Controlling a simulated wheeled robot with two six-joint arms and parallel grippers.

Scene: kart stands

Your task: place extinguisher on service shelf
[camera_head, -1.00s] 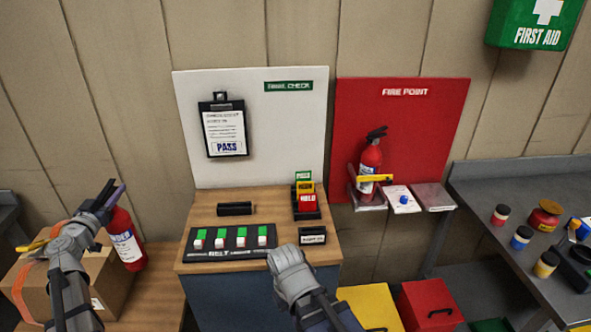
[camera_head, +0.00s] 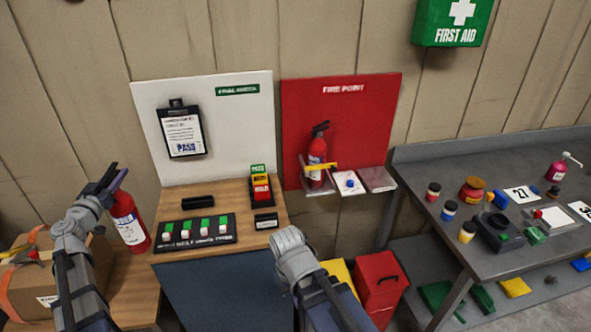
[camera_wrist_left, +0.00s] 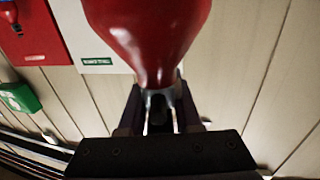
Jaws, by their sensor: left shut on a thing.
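A red fire extinguisher (camera_head: 128,224) with a white label hangs upright from my left gripper (camera_head: 115,182) at the left. In the left wrist view the extinguisher's red body (camera_wrist_left: 150,35) fills the top middle, and the left gripper (camera_wrist_left: 160,112) is shut around its neck. A second extinguisher (camera_head: 317,160) stands on the small ledge of the red fire point board. No label names a service shelf; a grey lower shelf (camera_head: 545,302) lies under the right bench. My right arm shows at bottom centre, but its fingers are hidden.
A wooden-topped stand (camera_head: 178,202) holds a switch panel (camera_head: 195,232). A red box (camera_head: 378,285) sits on the floor. The grey bench (camera_head: 420,160) carries pots and cards. The lower shelf has several small items with bare room between them. A cardboard box (camera_head: 85,262) is at left.

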